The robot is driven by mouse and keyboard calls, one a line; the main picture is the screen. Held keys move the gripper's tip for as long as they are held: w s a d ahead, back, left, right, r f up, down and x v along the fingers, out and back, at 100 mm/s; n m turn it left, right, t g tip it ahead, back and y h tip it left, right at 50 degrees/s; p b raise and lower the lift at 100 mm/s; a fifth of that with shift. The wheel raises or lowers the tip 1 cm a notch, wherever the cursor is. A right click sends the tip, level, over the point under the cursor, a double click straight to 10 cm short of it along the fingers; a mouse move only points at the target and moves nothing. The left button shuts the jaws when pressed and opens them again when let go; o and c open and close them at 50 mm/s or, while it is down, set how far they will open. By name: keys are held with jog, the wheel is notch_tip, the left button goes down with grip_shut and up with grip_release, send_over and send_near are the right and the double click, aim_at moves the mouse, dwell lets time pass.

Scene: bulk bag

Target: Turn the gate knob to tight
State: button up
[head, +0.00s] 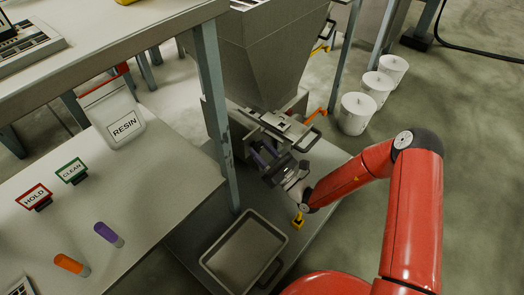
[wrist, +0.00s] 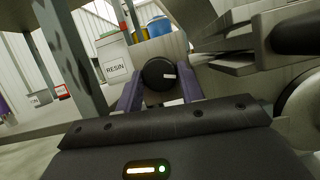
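The gate knob (wrist: 158,74) is round and black with a white pointer mark. In the wrist view its mark lies roughly level, pointing right. My gripper (wrist: 160,84) has its two purple fingers on the left and right of the knob, their tips at its edges. I cannot tell whether they touch or press on it. In the head view my gripper (head: 264,154) is at the outlet below the grey hopper (head: 270,60); the knob is hidden there. No tight marking is readable in either view.
An orange lever (head: 314,116) sticks out right of the outlet. A grey tray (head: 243,250) lies below on the platform. A table leg (head: 213,95) stands left of my gripper. White tubs (head: 357,113) stand at right.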

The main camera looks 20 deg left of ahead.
jog(key=c, duration=0.5)
jog(key=shift+o, duration=0.2)
jog(key=shift+r+m+p, duration=0.1)
jog(key=shift+m+p, duration=0.3)
jog(key=shift+m, duration=0.1)
jog(key=m+t+p, duration=0.1)
jog(key=m, duration=0.1)
jog(key=m+t+h+p, duration=0.1)
jog(key=m+p, duration=0.1)
jog(key=shift+s+r, duration=0.15)
jog(key=shift+r, duration=0.05)
jog(key=m+t+h+p, duration=0.1)
jog(key=m+p, duration=0.1)
jog(key=m+t+h+p, duration=0.1)
jog(key=m+p, duration=0.1)
jog(key=shift+s+m, duration=0.1)
jog(key=shift+m, duration=0.3)
jog(key=m+h+p, duration=0.1)
jog(key=m+p, duration=0.1)
jog(key=m, duration=0.1)
jog(key=shift+t, duration=0.3)
jog(key=shift+m+h+p, duration=0.7)
jog(key=shift+m+h, duration=0.1)
jog(key=shift+m, duration=0.9)
jog(key=shift+f, duration=0.1)
